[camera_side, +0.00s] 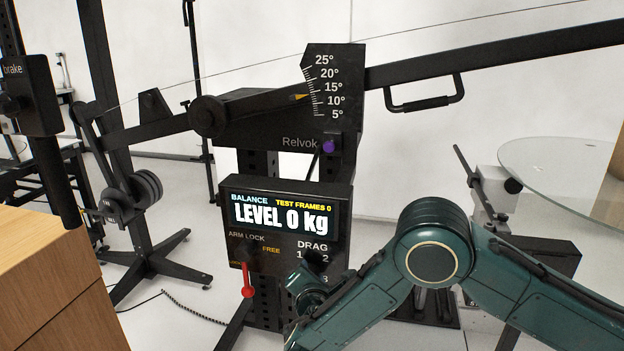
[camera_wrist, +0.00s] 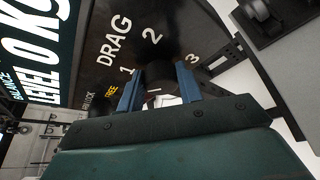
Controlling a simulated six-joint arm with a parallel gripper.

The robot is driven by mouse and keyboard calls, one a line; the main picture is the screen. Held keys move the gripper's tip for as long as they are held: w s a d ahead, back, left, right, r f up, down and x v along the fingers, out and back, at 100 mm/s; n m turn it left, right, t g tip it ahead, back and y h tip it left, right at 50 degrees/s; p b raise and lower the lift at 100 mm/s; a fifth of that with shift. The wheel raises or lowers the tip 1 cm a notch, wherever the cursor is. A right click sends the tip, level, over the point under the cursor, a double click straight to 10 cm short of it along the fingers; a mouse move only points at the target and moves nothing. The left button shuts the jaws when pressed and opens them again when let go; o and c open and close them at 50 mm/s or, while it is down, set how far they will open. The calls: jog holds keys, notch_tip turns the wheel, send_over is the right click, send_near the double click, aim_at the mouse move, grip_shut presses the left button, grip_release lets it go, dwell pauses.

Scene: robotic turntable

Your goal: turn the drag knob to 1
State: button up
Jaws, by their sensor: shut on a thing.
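The drag knob (camera_wrist: 160,72) is a dark round knob on the black panel, with a scale of white numbers 1, 2 and 3 (camera_wrist: 193,59) around it under the word DRAG. My gripper (camera_wrist: 159,92) is shut on the knob, its two blue fingers on opposite sides. A small white mark shows between the fingers; which number the knob points to I cannot tell. In the side view the knob (camera_side: 315,261) is a dark shape below DRAG, partly hidden by my green wrist.
The display (camera_side: 285,214) above reads LEVEL 0 kg. A red arm lock lever (camera_side: 248,280) hangs just left of my wrist. The dark boom (camera_side: 500,55) with a handle (camera_side: 425,98) runs above my arm. A glass table (camera_side: 570,175) stands right.

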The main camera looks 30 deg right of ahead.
jog(key=shift+m, duration=0.3)
jog(key=o, duration=1)
jog(key=v, duration=1.3)
jog(key=shift+s, duration=0.45)
